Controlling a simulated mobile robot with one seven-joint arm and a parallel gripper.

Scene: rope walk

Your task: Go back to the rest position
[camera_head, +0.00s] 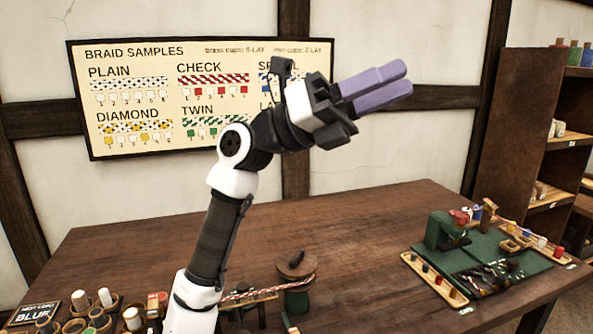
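My gripper (405,80) is raised in front of the wall board, right of the picture's middle. Its two purple fingers point right and slightly up. They lie side by side with no gap showing, and nothing is seen between them. My white and black arm rises from the bottom of the picture, left of the middle, and bends right at the top. The gripper is well above the wooden table (350,235) and touches nothing.
A braid samples board (130,150) hangs behind, partly hidden by my arm. A green mat (425,262) with a small green device and trays lies at the table's right. A rope spool (297,268) and several pots stand near the front. A shelf (515,130) stands at right.

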